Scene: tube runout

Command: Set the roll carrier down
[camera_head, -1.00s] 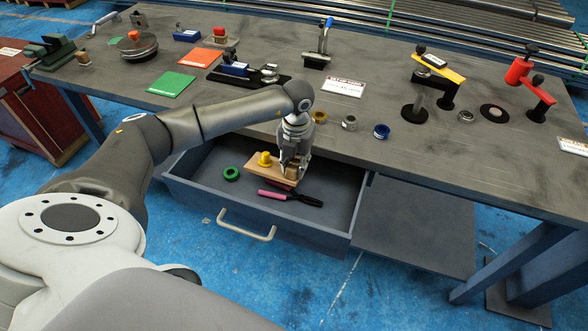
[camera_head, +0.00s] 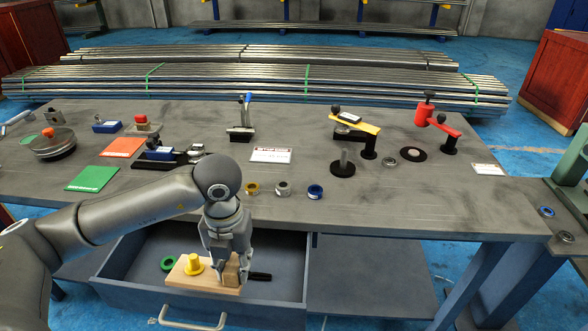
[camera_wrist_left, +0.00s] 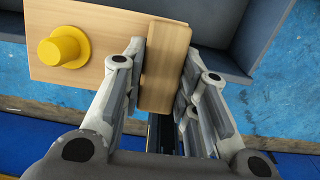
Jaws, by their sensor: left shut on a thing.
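The roll carrier (camera_head: 178,276) is a light wooden board with a yellow flanged peg (camera_head: 193,264) and an upright wooden block (camera_head: 231,271). My left gripper (camera_head: 232,268) points down and is shut on that block. In the left wrist view the block (camera_wrist_left: 164,68) sits between the fingers, and the board with the yellow peg (camera_wrist_left: 64,48) extends left. The carrier is inside the outline of the open drawer (camera_head: 282,257); I cannot tell whether it touches the drawer floor. My right gripper is not in view.
A green ring (camera_head: 168,263) lies in the drawer left of the carrier. A black tool end (camera_head: 260,276) shows to its right. The drawer handle (camera_head: 192,322) is in front. Brass, silver and blue rings (camera_head: 315,191) stand on the bench (camera_head: 420,205) above.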

